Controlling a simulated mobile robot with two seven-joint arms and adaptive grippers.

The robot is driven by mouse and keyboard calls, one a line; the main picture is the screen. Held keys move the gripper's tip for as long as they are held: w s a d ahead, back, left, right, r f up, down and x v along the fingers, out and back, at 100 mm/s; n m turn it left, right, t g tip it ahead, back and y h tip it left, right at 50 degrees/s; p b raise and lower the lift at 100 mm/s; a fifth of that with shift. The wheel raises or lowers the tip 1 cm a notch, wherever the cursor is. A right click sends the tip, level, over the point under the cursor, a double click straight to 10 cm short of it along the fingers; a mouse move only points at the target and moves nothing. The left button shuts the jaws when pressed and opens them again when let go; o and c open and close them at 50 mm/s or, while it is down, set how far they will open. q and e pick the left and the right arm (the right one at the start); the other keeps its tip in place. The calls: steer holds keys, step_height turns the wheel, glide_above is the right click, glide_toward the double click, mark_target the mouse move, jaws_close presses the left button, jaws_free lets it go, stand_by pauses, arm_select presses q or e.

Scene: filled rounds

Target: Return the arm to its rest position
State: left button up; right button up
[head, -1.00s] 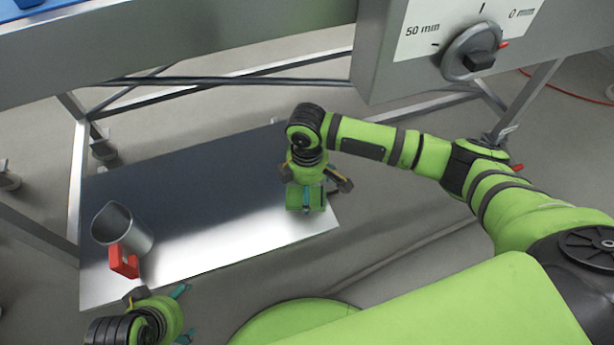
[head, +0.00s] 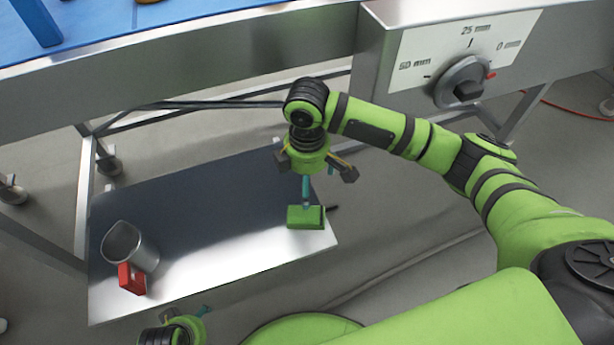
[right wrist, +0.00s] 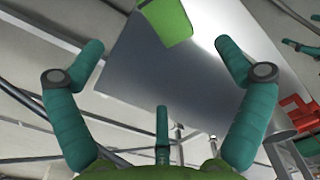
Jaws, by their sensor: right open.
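My right gripper (head: 307,190) hangs above the right part of a low metal shelf, fingers pointing down. In the right wrist view its teal fingers (right wrist: 160,65) are spread apart with nothing between them. A green block-like object (head: 306,217) rests on the shelf just below the fingertips; it also shows at the top of the right wrist view (right wrist: 166,20), beyond the fingers. My left gripper (head: 197,318) is at the bottom edge of the head view, mostly cut off, and its finger state is unclear.
The metal shelf (head: 200,215) also holds a metal jug (head: 135,248) with a red handle (head: 131,279) at its left. Above is a steel table with a blue surface (head: 100,35) and a dial (head: 462,84) on its front. The shelf's middle is clear.

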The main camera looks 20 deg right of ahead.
stand_by(0.3)
steer(key=s+a+f+m+t+y, duration=0.25)
steer(key=s+a+f+y, duration=0.2)
steer(key=s+a, duration=0.35)
steer(key=s+d+f+m+h, duration=0.35)
steer(key=s+d+m, duration=0.7)
steer(key=d, duration=0.45)
step_height(320, 180, down, 14)
steer(key=a+n, duration=0.1)
arm_select(q)
steer(key=s+a+p, duration=0.1)
steer(key=s+p, duration=0.8)
steer(key=p, duration=0.3)
steer(key=s+a+r+g+p, duration=0.1)
steer(key=s+a+p, duration=0.1)
steer(key=s+p, duration=0.7)
steer(key=p, duration=0.3)
steer(key=shift+r+g+p, duration=0.25)
steer(key=shift+g+p, duration=0.05)
steer(key=shift+p, duration=0.05)
arm_select(e)
steer(key=s+d+r, duration=0.1)
steer(key=s, duration=0.7)
steer(key=s+d+r+g+h, duration=0.1)
steer(key=s, duration=0.8)
steer(key=shift+s+d+n, duration=0.2)
steer(key=shift+d+n, duration=0.1)
steer(key=shift+d, duration=0.1)
steer(key=shift+g, duration=0.25)
